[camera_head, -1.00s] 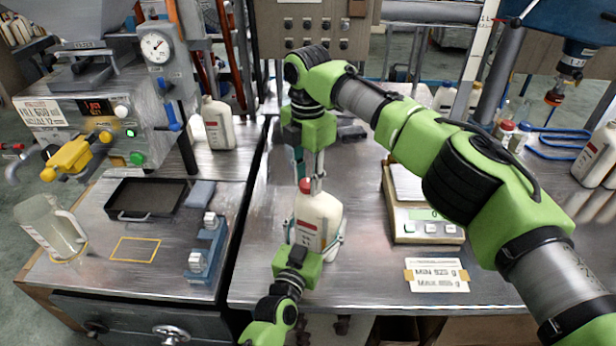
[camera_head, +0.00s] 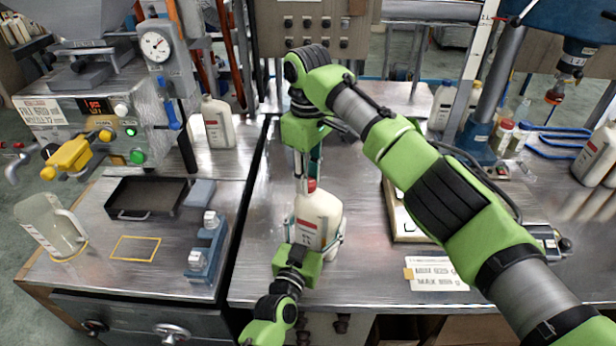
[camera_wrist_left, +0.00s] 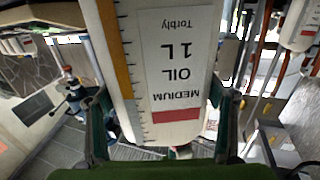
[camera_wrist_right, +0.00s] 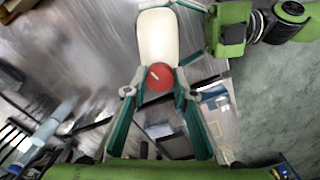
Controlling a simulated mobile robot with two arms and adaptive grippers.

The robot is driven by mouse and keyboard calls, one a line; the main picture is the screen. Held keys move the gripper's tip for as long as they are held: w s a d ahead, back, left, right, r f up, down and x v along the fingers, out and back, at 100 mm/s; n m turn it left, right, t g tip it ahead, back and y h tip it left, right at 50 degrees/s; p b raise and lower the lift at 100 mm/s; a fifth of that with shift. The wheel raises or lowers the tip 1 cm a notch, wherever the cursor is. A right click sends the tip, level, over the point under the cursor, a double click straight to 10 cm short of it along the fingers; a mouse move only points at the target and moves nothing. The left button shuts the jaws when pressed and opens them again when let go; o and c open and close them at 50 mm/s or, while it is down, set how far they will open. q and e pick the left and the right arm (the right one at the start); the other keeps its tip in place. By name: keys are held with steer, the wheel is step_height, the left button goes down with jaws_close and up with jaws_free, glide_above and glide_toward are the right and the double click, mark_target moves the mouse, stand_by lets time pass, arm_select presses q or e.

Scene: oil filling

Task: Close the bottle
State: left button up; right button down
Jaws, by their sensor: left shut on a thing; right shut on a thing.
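The white oil bottle (camera_head: 318,222) stands upright near the front edge of the table. It has a red cap (camera_head: 309,186) on top. My left gripper (camera_head: 318,247) is shut around the bottle's body from the front; the left wrist view shows the bottle's label (camera_wrist_left: 180,65) between its fingers. My right gripper (camera_head: 305,180) comes down from above, with its fingertips at the cap. In the right wrist view the red cap (camera_wrist_right: 159,77) sits between the fingertips, over the white bottle (camera_wrist_right: 158,38). Whether the cap is fully seated cannot be told.
A scale (camera_head: 398,215) stands to the right, partly behind my right arm, with a label card (camera_head: 436,273) in front. Left are a black tray (camera_head: 146,197), a clear jug (camera_head: 50,228) and a blue holder (camera_head: 206,250). Another white bottle (camera_head: 218,122) stands behind.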

steer(key=m, duration=0.4)
steer(key=shift+a, duration=0.1)
steer(key=m, duration=0.4)
steer(key=shift+m, duration=0.3)
steer(key=m, duration=0.7)
steer(key=shift+m, duration=0.3)
steer(key=c, duration=1.6)
jaws_free()
step_height(320, 180, up, 12)
